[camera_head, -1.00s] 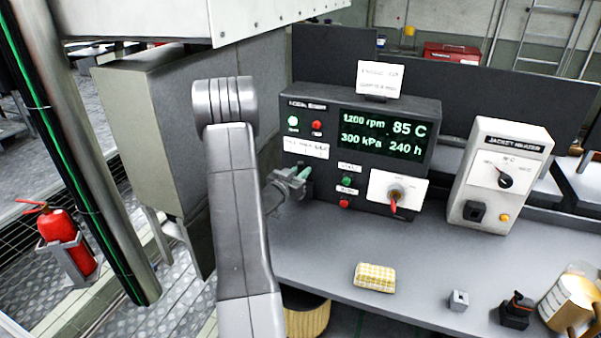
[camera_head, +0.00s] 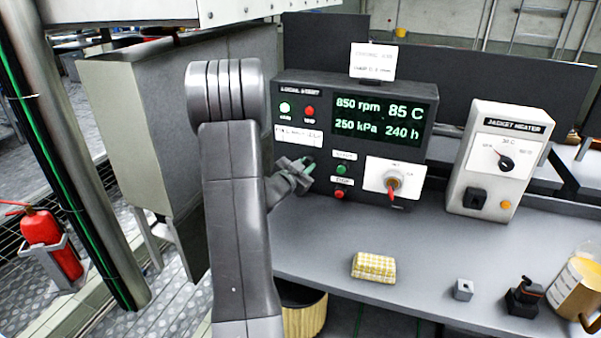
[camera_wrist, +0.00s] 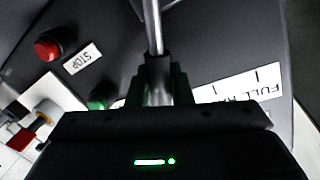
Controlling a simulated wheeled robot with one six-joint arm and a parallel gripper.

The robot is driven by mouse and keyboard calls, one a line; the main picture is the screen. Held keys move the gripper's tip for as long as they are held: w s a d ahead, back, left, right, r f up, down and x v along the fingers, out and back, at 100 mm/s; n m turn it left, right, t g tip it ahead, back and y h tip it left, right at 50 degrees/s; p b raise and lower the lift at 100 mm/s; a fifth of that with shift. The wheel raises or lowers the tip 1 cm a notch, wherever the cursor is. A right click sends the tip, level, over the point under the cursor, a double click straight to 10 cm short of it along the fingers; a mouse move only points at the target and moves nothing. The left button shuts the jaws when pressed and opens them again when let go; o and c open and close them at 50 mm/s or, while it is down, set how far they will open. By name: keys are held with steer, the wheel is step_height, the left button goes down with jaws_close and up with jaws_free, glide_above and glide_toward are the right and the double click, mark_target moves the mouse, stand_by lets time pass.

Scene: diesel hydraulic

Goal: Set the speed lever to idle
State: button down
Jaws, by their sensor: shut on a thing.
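The speed lever (camera_wrist: 152,28) shows in the wrist view as a bare metal rod running up out of my fingers; its gripped end is hidden between them. My gripper (camera_wrist: 158,85) is shut on the lever. In the head view my gripper (camera_head: 306,168) sits low at the left of the dark control panel (camera_head: 290,91), below a white label (camera_head: 298,136), and hides most of the lever. The wrist view shows part of a scale plate (camera_wrist: 240,92) reading "FULL". The panel display (camera_head: 384,118) reads 850 rpm, 85 C, 250 kPa and 240 h.
Right of my gripper are a green button (camera_head: 341,169), the red stop button (camera_head: 339,194) and a red-handled rotary switch (camera_head: 391,187). A jacket heater box (camera_head: 503,160) stands further right. A yellow checked sponge (camera_head: 373,266) lies on the bench.

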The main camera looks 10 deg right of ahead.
steer(key=shift+s+d+f+m+b, duration=0.25)
steer(key=shift+d+m+b, duration=0.05)
steer(key=shift+m+b, duration=0.25)
steer(key=c, duration=1.3)
jaws_free()
steer(key=shift+c, duration=0.2)
steer(key=shift+s, duration=0.1)
steer(key=v, duration=1.3)
steer(key=shift+s+a+b, duration=0.25)
steer(key=shift+b, duration=0.05)
steer(key=shift+w+d+r, duration=0.1)
